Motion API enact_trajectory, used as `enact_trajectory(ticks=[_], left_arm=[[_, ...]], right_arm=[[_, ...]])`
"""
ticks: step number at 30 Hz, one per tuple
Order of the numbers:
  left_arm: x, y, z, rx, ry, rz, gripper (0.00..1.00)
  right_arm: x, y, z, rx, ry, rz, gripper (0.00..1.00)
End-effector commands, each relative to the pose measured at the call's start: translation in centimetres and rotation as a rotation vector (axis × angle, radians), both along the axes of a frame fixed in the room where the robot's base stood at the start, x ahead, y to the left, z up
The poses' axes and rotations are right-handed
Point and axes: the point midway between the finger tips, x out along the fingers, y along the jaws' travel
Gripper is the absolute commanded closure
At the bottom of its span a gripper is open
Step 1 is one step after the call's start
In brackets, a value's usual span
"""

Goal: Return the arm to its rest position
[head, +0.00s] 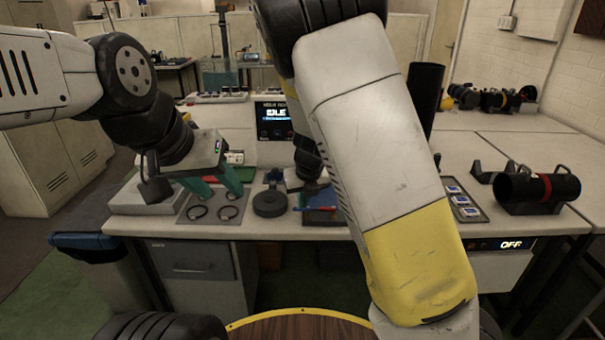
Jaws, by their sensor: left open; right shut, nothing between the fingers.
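My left arm comes in from the left. Its gripper (216,188) points down over the left part of the table (262,232), with its two teal fingers apart and nothing seen between them. My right arm (375,160) fills the middle foreground with its large white and yellow link. Its dark wrist and gripper (308,183) show just left of that link, low over the table, partly hidden; the fingertips are hard to make out. A black cylinder with a red band (540,188) lies in a cradle at the right of the table.
A small display (272,118) stands behind the grippers. A round dark object (270,203) and a mat with rings (208,213) lie near the front edge. A tray of small parts (461,203) is right of my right arm. An "OFF" panel (510,244) is under the right edge.

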Motion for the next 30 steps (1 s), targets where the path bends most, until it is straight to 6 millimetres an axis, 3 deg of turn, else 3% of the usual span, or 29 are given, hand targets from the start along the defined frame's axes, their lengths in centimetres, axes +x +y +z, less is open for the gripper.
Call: enact_trajectory(ticks=[5,14,22,30], left_arm=[[0.0,0.0,0.0,0.000,0.000,0.000,0.55],[0.0,0.0,0.0,0.000,0.000,0.000,0.55],[0.0,0.0,0.0,0.000,0.000,0.000,0.55],[0.0,0.0,0.0,0.000,0.000,0.000,0.55]], right_arm=[[-2.4,-0.9,2.2,0.024,0.005,0.291,1.00],[-9.5,-3.9,10.9,-0.084,-0.267,1.172,1.00],[-16.8,-8.9,17.7,-0.562,-0.574,1.918,1.00],[-22.5,-13.3,20.3,-1.114,-0.529,2.456,1.00]])
